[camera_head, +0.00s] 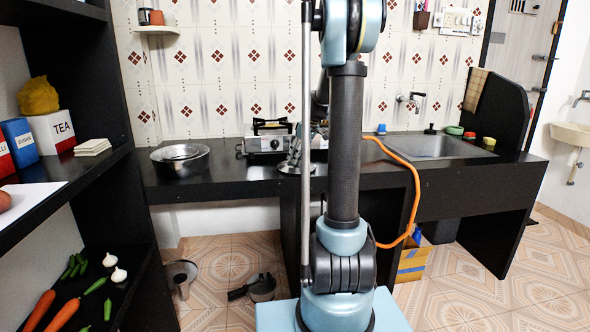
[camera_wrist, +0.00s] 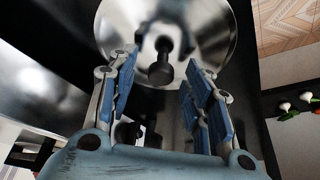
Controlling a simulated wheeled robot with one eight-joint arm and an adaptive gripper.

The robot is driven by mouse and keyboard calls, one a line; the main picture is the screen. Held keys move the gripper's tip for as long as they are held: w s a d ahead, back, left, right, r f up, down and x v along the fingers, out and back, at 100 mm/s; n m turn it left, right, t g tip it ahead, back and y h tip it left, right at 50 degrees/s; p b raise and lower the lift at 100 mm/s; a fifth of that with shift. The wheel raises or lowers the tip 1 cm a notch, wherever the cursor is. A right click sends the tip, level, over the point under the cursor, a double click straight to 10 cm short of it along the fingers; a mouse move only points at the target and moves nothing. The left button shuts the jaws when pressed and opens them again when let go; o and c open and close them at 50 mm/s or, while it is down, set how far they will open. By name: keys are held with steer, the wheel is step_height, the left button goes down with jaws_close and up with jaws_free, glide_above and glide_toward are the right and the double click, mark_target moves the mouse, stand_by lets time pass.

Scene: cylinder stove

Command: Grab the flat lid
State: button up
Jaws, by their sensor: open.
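The flat lid is a shiny round metal disc (camera_wrist: 215,30) with a dark knob (camera_wrist: 160,72), at the top of the wrist view. In the head view the lid (camera_head: 289,168) lies on the black counter in front of the stove, partly hidden by my arm. My gripper (camera_wrist: 163,82) is open over the lid, its blue-padded fingers on either side of the knob. No finger clearly touches the knob; I cannot tell how deep it sits between them. In the head view my gripper (camera_head: 295,150) is mostly hidden behind my arm.
A stove (camera_head: 266,138) stands just behind the lid. A metal pot (camera_head: 180,160) is left on the counter (camera_head: 225,182), with clear counter between. A sink (camera_head: 440,148) is at right. A dark shelf (camera_head: 85,170) with boxes and vegetables stands at left.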

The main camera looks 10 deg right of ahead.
steer(key=shift+c, duration=0.2)
jaws_close()
